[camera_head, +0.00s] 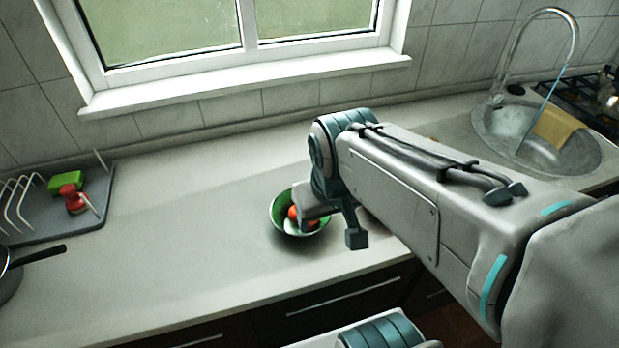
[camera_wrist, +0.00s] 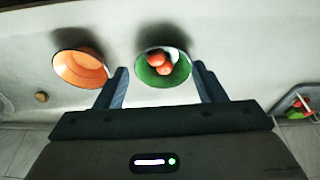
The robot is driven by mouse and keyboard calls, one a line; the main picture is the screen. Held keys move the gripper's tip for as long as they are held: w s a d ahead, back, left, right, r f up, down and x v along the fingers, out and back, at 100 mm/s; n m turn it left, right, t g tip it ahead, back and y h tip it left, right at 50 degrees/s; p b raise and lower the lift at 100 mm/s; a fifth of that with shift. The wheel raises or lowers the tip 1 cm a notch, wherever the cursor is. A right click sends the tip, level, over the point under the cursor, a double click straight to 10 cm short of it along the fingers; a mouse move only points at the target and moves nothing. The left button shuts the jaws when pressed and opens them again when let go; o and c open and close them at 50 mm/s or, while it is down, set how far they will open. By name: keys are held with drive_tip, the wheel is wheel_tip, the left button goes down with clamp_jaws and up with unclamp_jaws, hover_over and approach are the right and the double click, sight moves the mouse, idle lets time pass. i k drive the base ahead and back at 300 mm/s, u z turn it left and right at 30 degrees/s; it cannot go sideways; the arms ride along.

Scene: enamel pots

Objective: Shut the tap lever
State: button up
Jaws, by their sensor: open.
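The chrome tap (camera_head: 574,40) arches over the round steel sink (camera_head: 596,160) at the far right of the head view. A thin blue stream runs from its spout into the basin. The tap's lever cannot be made out clearly; a small part shows near the tap's foot. My gripper (camera_head: 331,226) is well left of the tap, over the counter near a green bowl. In the wrist view my gripper (camera_wrist: 161,70) is open, its two fingers apart on either side of the green bowl, with nothing held. The tap is not in the wrist view.
The green bowl (camera_head: 280,224) holds red-orange round things. An orange bowl (camera_wrist: 80,68) stands beside it in the wrist view. A yellow cloth (camera_head: 558,130) hangs at the sink, with a hob (camera_head: 592,92) behind. A grey drying tray (camera_head: 95,190) is left. The counter's left-middle is clear.

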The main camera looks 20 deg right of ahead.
sight(500, 90)
drive_tip(key=z, duration=0.55)
drive_tip(key=k, duration=1.3)
drive_tip(key=z, duration=0.35)
drive_tip(key=i, duration=0.9)
drive_tip(key=z, duration=0.25)
drive_tip(key=k, duration=0.35)
drive_tip(key=z, duration=1.75)
drive_tip(key=i, duration=2.7)
drive_tip(key=u, duration=0.75)
